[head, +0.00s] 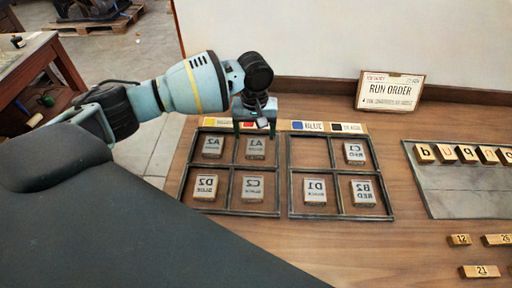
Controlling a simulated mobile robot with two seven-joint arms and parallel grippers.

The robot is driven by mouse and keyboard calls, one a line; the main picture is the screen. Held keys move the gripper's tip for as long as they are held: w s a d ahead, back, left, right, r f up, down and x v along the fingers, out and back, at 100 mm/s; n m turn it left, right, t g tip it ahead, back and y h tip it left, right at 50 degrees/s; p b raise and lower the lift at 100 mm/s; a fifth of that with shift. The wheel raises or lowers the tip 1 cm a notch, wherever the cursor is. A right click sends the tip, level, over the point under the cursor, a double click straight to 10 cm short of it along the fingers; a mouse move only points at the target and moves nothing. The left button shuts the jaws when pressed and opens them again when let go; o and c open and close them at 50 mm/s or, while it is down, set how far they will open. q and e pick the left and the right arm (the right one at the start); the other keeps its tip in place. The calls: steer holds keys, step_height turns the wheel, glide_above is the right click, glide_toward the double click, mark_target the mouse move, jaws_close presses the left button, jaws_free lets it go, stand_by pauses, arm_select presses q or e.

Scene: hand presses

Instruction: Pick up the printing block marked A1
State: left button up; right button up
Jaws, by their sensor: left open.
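The printing block A1 (256,148) lies in the upper right compartment of the left wooden frame (231,215), its lettering mirrored. My left gripper (254,129) is open and empty, pointing down at the frame's back edge, just behind and above block A1. Whether its fingers touch anything cannot be told. Block A2 (213,146) lies to the left of A1, block C2 (252,188) in front of it, and block D2 (206,187) at the front left. My right gripper is not in view.
The right frame (340,215) holds C1 (354,153), D1 (315,191) and B2 (363,192); its upper left compartment is empty. A run order card (390,91) stands at the back. A grey board (460,197) with letter blocks and several small number blocks are at right.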

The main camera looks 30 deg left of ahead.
mark_target(255, 145)
arm_select(q)
steer(key=f, duration=0.5)
steer(key=shift+s+d, duration=0.15)
steer(key=shift+d, duration=0.05)
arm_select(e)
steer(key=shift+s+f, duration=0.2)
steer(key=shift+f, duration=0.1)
arm_select(q)
steer(key=shift+c, duration=0.5)
steer(key=c, duration=1)
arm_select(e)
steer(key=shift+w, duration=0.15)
arm_select(q)
steer(key=shift+r, duration=0.1)
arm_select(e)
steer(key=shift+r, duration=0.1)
